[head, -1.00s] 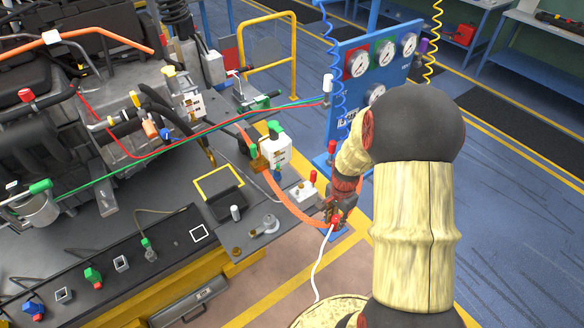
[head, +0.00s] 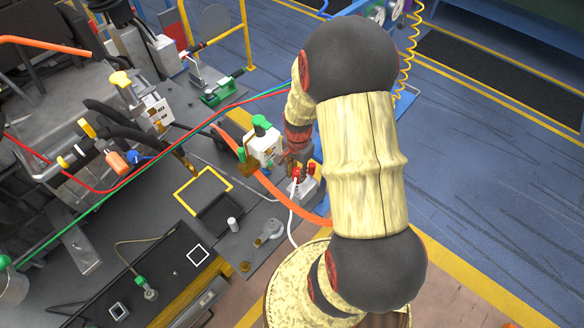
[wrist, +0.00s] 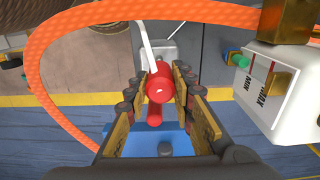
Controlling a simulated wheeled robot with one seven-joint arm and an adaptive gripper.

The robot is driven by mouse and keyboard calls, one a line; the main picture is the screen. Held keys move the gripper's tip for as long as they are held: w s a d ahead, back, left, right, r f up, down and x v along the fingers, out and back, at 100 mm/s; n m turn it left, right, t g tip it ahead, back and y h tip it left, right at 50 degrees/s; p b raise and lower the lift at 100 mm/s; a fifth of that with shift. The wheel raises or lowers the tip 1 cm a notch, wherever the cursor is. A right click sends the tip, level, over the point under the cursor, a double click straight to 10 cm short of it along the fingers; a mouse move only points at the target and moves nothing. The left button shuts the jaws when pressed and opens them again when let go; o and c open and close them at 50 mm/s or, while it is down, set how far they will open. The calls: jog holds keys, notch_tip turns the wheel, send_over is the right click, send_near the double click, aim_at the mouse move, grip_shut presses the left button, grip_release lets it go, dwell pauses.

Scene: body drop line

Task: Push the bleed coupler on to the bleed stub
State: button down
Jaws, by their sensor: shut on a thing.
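The bleed coupler (wrist: 159,84) is a red cylinder with a white hose on it. My gripper (wrist: 160,97) is shut on it. In the head view, the coupler (head: 295,173) is over or beside a small pale block (head: 306,190) at the bench's right edge, and the wrist partly covers my gripper (head: 299,163). A second red piece (head: 311,168) stands close to its right. I cannot pick out the bleed stub; the coupler and jaws may hide it. I cannot tell whether the coupler touches the block.
A white reservoir (head: 264,145) with a green cap stands just left of my gripper; its MAX/MIN side shows in the wrist view (wrist: 290,90). Red and green lines cross the bench. Open blue floor lies right.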

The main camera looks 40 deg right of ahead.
aim_at(297, 180)
jog(key=shift+s, duration=0.1)
jog(key=shift+a, duration=0.1)
jog(key=shift+f, duration=0.25)
jog(key=shift+f+b, duration=1)
jog(key=shift+f, duration=0.35)
jog(key=shift+f, duration=0.3)
dwell(0.3)
jog(key=shift+f+b, duration=0.3)
jog(key=shift+b, duration=0.1)
jog(key=shift+f+b, duration=0.5)
jog(key=shift+f, duration=0.3)
jog(key=c, duration=1.5)
grip_release()
jog(key=shift+c, duration=0.2)
jog(key=shift+o, duration=0.6)
